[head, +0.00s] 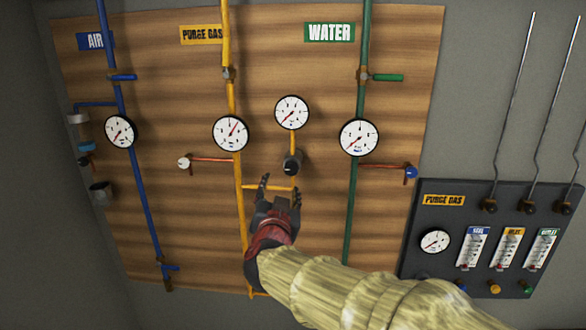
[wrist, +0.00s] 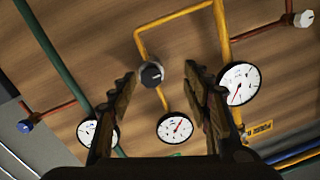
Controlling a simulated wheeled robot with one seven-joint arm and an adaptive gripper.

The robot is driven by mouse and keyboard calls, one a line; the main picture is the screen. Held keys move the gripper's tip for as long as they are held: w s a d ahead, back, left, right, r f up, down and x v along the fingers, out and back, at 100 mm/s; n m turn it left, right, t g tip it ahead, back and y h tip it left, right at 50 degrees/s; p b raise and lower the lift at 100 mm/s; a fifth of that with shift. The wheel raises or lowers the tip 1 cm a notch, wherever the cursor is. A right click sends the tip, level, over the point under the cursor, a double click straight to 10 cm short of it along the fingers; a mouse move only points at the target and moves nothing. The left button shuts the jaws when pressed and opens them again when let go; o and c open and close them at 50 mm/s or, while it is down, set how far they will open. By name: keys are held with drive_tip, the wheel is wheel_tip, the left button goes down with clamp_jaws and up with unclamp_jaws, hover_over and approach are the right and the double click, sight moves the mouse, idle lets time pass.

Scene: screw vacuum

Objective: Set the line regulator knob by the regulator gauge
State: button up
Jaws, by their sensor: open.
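The black regulator knob (head: 291,162) sits on the yellow branch pipe of the purge gas line, below a round white gauge (head: 292,112). In the wrist view the knob (wrist: 151,74) shows a light mark on its face, and the gauge (wrist: 175,128) lies below it. The gauge's red needle points to the lower left in the head view. My gripper (head: 280,187) is open and empty, just below the knob in the head view. In the wrist view the knob lies between the fingers of my gripper (wrist: 162,76), nearer the left one; no contact is visible.
The yellow purge gas pipe with its own gauge (head: 231,133) runs to the left. The green water pipe with its gauge (head: 359,138) runs to the right. Red-stemmed valves carry a white knob (head: 184,162) and a blue knob (head: 411,172). A dark panel (head: 415,205) stands lower right.

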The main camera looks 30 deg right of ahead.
sight(291, 170)
drive_tip(key=shift+h, duration=0.7)
drive_tip(key=shift+w+d+r, duration=0.25)
drive_tip(key=shift+w+d, duration=0.65)
drive_tip(key=shift+d, duration=0.05)
drive_tip(key=shift+w+d+r, duration=0.2)
drive_tip(key=shift+w+d, duration=0.75)
drive_tip(key=shift+d, duration=0.05)
drive_tip(key=shift+w+d+r, duration=0.25)
drive_tip(key=shift+w+d, duration=0.65)
drive_tip(key=shift+d, duration=0.05)
drive_tip(key=shift+c, duration=0.3)
drive_tip(key=c, duration=1.1)
drive_tip(key=shift+m, duration=0.4)
